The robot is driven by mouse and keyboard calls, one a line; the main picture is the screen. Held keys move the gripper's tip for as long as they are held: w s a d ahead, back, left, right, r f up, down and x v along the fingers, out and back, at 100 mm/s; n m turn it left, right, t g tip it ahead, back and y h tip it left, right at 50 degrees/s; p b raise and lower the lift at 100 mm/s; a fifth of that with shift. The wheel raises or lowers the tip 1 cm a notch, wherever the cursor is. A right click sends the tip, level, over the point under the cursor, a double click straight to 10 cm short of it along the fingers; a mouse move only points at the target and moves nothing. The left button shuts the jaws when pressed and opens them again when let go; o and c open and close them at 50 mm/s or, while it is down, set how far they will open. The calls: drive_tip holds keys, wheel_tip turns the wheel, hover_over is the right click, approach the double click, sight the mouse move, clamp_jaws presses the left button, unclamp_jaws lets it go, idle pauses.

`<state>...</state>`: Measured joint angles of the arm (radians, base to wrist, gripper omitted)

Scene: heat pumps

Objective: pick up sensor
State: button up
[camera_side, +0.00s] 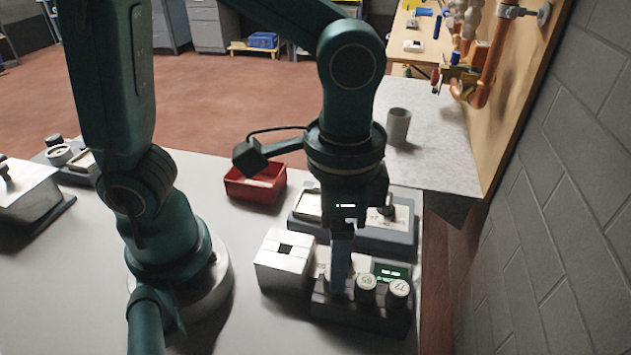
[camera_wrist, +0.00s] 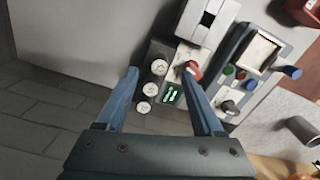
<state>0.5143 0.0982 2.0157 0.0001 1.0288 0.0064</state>
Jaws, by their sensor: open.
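Three round white-topped caps with dark markings stand in a row in a dark block (camera_side: 360,318); I cannot tell which thing here is the sensor. In the side view the right cap (camera_side: 399,289) and middle cap (camera_side: 366,284) show, while the left one is mostly hidden by my gripper. In the wrist view are the top cap (camera_wrist: 158,67), middle cap (camera_wrist: 152,88) and bottom cap (camera_wrist: 143,107). My gripper (camera_side: 339,284) points down at the left end of the row. In the wrist view my gripper (camera_wrist: 160,70) is open, its blue fingers apart on either side of the caps, nothing held.
A lit green display (camera_side: 390,272) and a red knob (camera_wrist: 192,70) sit close beside the caps. A white box (camera_side: 285,260) stands left. A grey-blue panel unit (camera_side: 385,238) is behind, with a red bin (camera_side: 255,184) and grey cup (camera_side: 398,127) farther back.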

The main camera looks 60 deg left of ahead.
drive_tip(key=shift+f, duration=2.5)
clamp_jaws()
